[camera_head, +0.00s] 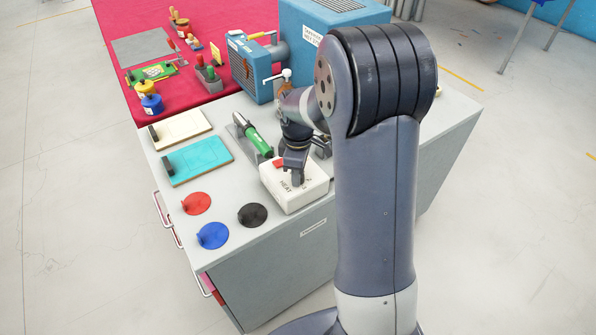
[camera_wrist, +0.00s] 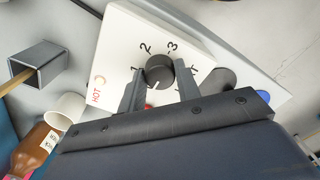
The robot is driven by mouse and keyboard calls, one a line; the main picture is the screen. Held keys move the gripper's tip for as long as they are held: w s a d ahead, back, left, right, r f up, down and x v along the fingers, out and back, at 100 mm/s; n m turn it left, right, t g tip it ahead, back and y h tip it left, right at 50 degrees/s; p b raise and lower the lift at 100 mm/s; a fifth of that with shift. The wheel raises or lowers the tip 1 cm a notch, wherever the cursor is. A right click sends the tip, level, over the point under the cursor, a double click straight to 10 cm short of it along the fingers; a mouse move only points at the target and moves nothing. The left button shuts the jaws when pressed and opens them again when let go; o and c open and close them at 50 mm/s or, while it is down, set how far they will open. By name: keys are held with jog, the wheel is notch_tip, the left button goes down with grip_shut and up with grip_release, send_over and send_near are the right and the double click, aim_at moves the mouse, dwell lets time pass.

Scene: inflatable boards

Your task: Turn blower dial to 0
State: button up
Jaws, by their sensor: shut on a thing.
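The white control box (camera_head: 306,192) stands near the front edge of the grey bench, with "HEAT" lettering and a red mark on top. My gripper (camera_head: 293,172) reaches down onto it. In the wrist view the box (camera_wrist: 118,55) shows a round black dial (camera_wrist: 160,68) with numerals 1, 2 and 3 around it, and red "HOT" lettering at the left. My gripper (camera_wrist: 160,80) is shut on the dial, a finger on each side. A white mark on the dial points down and slightly left in the picture, away from 2 and 3. The scale there is hidden.
A green-handled tool (camera_head: 258,141) lies left of the box. Red (camera_head: 197,203), blue (camera_head: 212,236) and black (camera_head: 253,215) discs lie on the bench at front left. A brown bottle (camera_wrist: 38,147) stands close to my wrist. A blue machine (camera_head: 250,68) is behind.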

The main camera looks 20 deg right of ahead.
dwell(0.3)
jog(key=o, duration=1)
jog(key=shift+c, duration=0.2)
notch_tip(320, 180, up, 11)
jog(key=shift+f, duration=0.1)
notch_tip(320, 180, down, 10)
jog(key=shift+f, duration=0.45)
